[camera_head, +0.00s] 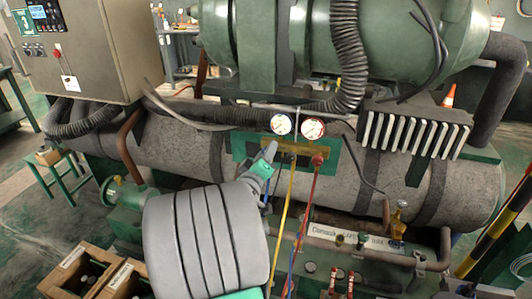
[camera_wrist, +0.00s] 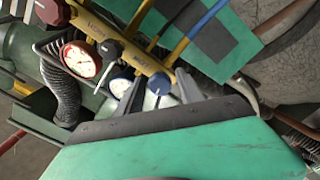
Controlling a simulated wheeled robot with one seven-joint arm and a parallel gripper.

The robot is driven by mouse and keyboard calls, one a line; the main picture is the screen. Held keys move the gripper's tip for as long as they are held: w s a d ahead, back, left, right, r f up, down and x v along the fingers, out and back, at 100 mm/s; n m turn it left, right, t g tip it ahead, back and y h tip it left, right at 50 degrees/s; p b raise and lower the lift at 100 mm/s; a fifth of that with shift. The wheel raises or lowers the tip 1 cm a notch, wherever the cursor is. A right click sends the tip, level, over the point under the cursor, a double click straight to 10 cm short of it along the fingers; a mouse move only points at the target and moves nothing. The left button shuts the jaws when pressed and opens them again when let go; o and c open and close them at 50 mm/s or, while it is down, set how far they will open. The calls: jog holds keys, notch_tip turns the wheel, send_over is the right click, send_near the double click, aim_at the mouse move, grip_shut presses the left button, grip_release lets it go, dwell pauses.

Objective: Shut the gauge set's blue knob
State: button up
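The gauge set's yellow manifold (camera_head: 298,148) carries a blue-rimmed gauge (camera_head: 281,124) and a red-rimmed gauge (camera_head: 313,128). Its red knob (camera_head: 318,160) is at the right end. The blue knob (camera_wrist: 159,84) shows in the wrist view, near the end of the manifold. My gripper (camera_wrist: 160,92) is open, with one grey finger on each side of the blue knob; I cannot tell whether either touches it. In the head view my gripper (camera_head: 269,154) is at the manifold's left end and hides the blue knob.
Yellow (camera_head: 290,195), red (camera_head: 308,200) and blue hoses hang below the manifold. A black knob (camera_wrist: 109,50) sits mid-manifold. A ribbed dark hose (camera_head: 347,50) and finned block (camera_head: 415,133) are close by. A grey insulated tank (camera_head: 455,180) lies behind.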

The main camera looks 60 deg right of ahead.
grip_shut()
